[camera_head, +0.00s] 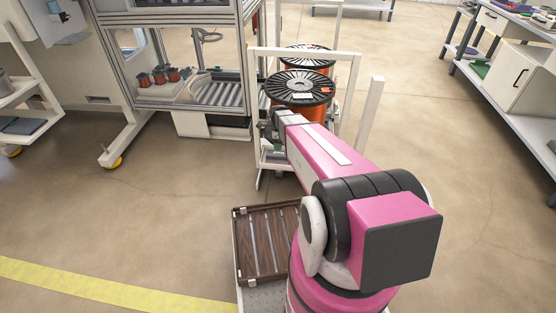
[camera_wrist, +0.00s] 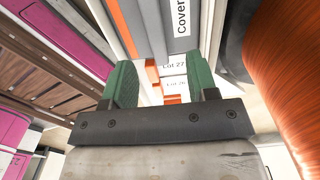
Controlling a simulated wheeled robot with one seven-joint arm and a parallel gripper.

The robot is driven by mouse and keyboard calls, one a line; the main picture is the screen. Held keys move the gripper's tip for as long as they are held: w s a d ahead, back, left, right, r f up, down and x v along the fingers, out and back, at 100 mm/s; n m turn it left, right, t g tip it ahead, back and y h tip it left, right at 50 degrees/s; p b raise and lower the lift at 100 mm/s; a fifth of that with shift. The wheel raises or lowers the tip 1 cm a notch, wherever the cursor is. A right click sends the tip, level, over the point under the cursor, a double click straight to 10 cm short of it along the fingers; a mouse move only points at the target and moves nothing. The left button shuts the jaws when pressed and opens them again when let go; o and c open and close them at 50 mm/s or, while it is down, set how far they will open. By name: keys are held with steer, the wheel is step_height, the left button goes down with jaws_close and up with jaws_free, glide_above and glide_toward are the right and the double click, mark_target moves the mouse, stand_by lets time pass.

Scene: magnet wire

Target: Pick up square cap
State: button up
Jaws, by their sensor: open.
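I cannot make out a square cap for certain in either view. My gripper (camera_wrist: 163,80) shows in the wrist view with its two green fingers apart. Between and beyond the fingers are white labels reading "Lot 27" (camera_wrist: 174,66) and "Lot 26", with orange parts around them. I cannot tell whether the fingers touch anything. In the head view my arm reaches away toward the spool rack, and its far end is beside the front wire spool (camera_head: 312,110); the fingers are too small to make out there.
A large copper-wire spool (camera_wrist: 288,85) is close on the right in the wrist view. A grey panel marked "Cover" (camera_wrist: 171,22) is above the labels. In the head view a second spool (camera_head: 306,54) stands behind, and a brown slatted tray (camera_head: 250,245) lies left of my arm.

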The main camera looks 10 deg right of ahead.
mark_target(278, 155)
steer(key=f, duration=0.7)
steer(key=shift+s+a+f, duration=0.2)
steer(key=shift+s+a, duration=0.05)
steer(key=shift+c, duration=0.3)
jaws_close()
